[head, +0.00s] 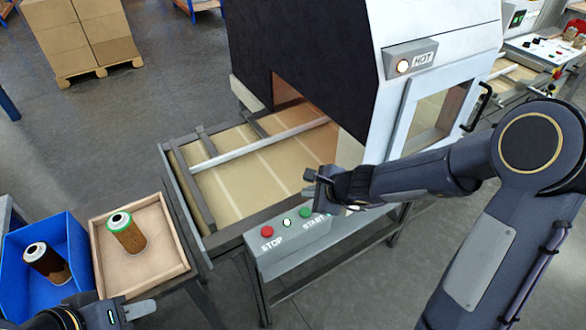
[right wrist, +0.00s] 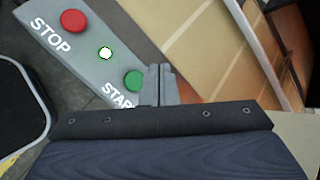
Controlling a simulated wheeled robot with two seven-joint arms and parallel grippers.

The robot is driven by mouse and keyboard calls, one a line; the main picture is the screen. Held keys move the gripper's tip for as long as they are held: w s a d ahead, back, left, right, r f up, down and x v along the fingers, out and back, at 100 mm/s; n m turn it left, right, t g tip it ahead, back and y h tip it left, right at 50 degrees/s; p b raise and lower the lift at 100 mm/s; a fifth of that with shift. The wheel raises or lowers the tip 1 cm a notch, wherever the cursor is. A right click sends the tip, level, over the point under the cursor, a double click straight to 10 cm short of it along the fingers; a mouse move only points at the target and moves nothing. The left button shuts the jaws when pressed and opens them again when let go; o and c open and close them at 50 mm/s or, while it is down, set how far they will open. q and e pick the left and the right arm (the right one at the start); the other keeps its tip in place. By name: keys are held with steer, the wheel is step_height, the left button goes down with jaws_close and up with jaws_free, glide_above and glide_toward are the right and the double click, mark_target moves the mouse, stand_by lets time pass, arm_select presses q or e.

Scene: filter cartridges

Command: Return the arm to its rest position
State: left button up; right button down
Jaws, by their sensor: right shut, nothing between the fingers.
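My right arm reaches in from the right in the head view. Its gripper (head: 311,182) is just above the green START button (head: 305,212) of the control box (head: 290,246). In the right wrist view the two fingers (right wrist: 158,84) are together and empty, beside the green button (right wrist: 134,80); whether they touch it I cannot tell. The red STOP button (head: 267,231) and a small lit white lamp (head: 287,222) are on the same box. My left gripper (head: 135,310) shows only partly at the bottom left edge, below the wooden tray; its fingers are not clear.
A conveyor (head: 250,160) leads into a machine (head: 310,50) with a lit HOT lamp (head: 403,66). A green-topped cartridge (head: 128,232) stands in a wooden tray (head: 174,222). Another cartridge (head: 48,262) is in a blue bin (head: 72,240). Boxes (head: 80,35) stand on a pallet behind.

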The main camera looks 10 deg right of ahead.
steer(key=s+a+r+n+y, duration=0.1)
steer(key=s+r+n+y, duration=0.2)
steer(key=s+r+n, duration=1)
steer(key=s+d+f+n+g+h, duration=0.1)
steer(key=s+d+n+h, duration=0.1)
steer(key=s, duration=0.5)
steer(key=s+d+f+n+g+h, duration=0.1)
steer(key=s+d+n, duration=0.2)
steer(key=s, duration=0.4)
steer(key=shift+d+f+n+h, duration=0.35)
steer(key=shift+d+n+h, duration=0.05)
steer(key=shift+d, duration=0.1)
